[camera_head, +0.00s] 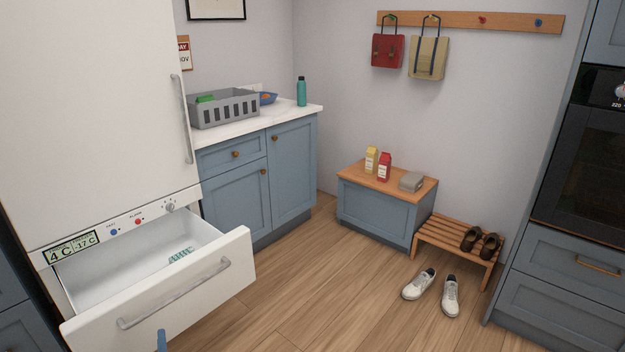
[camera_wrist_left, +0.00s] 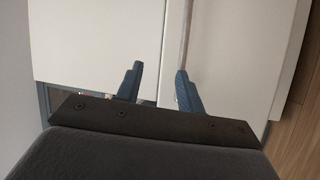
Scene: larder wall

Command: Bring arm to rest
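My left gripper (camera_head: 162,341) shows in the head view only as a blue fingertip at the bottom edge, in front of the pulled-out lower drawer (camera_head: 160,295) of the white fridge. In the left wrist view the left gripper (camera_wrist_left: 158,72) has its two blue fingers apart, with nothing held between them. White panels lie beyond the fingers, and a thin grey strip runs up from near the right finger. I cannot tell whether that finger touches anything. The drawer's grey handle (camera_head: 175,296) is just above the fingertip in the head view. My right gripper is not in view.
The open drawer juts into the room and holds a small pale green-white item (camera_head: 180,256). A counter (camera_head: 262,125) carries a grey crate (camera_head: 224,108) and a teal bottle (camera_head: 302,92). White shoes (camera_head: 419,284) lie by the slatted bench (camera_head: 455,243). The middle floor is clear.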

